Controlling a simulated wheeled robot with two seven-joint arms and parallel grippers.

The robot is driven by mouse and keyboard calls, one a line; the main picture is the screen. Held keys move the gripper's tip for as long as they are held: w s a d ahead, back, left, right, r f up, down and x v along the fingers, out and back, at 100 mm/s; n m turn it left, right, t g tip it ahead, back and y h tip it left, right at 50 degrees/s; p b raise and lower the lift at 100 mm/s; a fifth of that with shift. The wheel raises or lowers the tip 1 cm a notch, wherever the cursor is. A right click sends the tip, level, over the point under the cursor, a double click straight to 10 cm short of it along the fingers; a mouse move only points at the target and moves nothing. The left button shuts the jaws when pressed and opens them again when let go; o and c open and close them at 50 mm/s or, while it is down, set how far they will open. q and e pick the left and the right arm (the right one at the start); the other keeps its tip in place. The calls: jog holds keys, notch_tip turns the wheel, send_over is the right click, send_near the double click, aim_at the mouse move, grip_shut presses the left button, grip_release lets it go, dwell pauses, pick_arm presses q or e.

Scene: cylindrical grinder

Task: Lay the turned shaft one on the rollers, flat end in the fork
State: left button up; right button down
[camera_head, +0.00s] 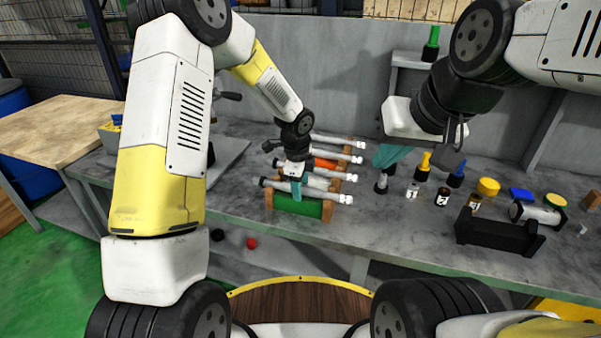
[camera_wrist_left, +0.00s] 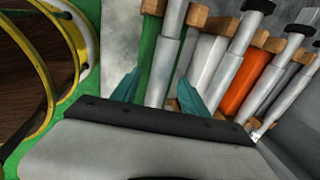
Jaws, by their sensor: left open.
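Several silver turned shafts lie side by side on a rack with wooden end blocks in the head view; the nearest shaft (camera_head: 325,195) lies just behind a green bar (camera_head: 300,208). I cannot tell which is shaft one. My left gripper (camera_head: 296,188) is open, pointing down over that nearest shaft. In the left wrist view its teal fingers (camera_wrist_left: 158,92) stand on either side of the nearest silver shaft (camera_wrist_left: 164,60). My right gripper (camera_head: 392,155) hangs above the bench, right of the rack; its opening is unclear. I cannot make out the rollers and fork for certain.
An orange section (camera_head: 325,164) shows among the shafts. To the right stand small bottles (camera_head: 442,197), a yellow-capped jar (camera_head: 488,187), a black cradle (camera_head: 497,238) and a silver cylinder (camera_head: 537,214). A grey plate (camera_head: 228,153) lies left of the rack, partly behind my left arm.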

pick_arm(q)
jog(key=s+a+r+n+t, duration=0.1)
jog(key=s+a+r+n, duration=0.25)
jog(key=r, duration=0.55)
jog(key=s+a+r+n, duration=0.3)
jog(key=a+r, duration=0.1)
jog(key=r, duration=0.5)
jog(key=s+a+r+n+t, duration=0.1)
jog(key=s+a+r+n, duration=0.1)
jog(key=s, duration=0.4)
jog(key=s+a+r+n+t+h, duration=0.1)
jog(key=s+a+r+n, duration=0.1)
jog(key=s+r+n, duration=0.2)
jog(key=s+a+r+n+t, duration=0.1)
jog(key=s+a+r+n, duration=0.1)
jog(key=s+n, duration=0.6)
jog(key=shift+s+a+r+h, duration=0.35)
jog(key=shift+s+r, duration=0.4)
jog(key=shift+s, duration=0.3)
